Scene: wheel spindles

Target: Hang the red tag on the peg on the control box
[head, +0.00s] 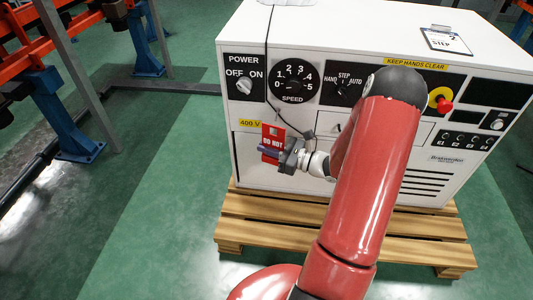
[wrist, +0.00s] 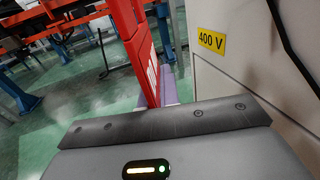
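The red tag (head: 271,141) with white "DO NOT" lettering is upright in front of the left part of the control box's (head: 246,170) front, just right of the yellow 400 V label. My gripper (head: 268,151) is shut on the tag's lower part. In the wrist view the tag (wrist: 137,45) stands nearly edge-on between the lavender fingers (wrist: 166,92), left of the box face. The gap between tag and box is hard to judge. I cannot make out the peg; my arm covers part of the front.
A black cable (head: 267,50) hangs down the box front, its dark end (head: 308,134) close right of my gripper. Power switch (head: 244,84) and speed dial (head: 292,83) are above. The box stands on a wooden pallet (head: 290,225).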

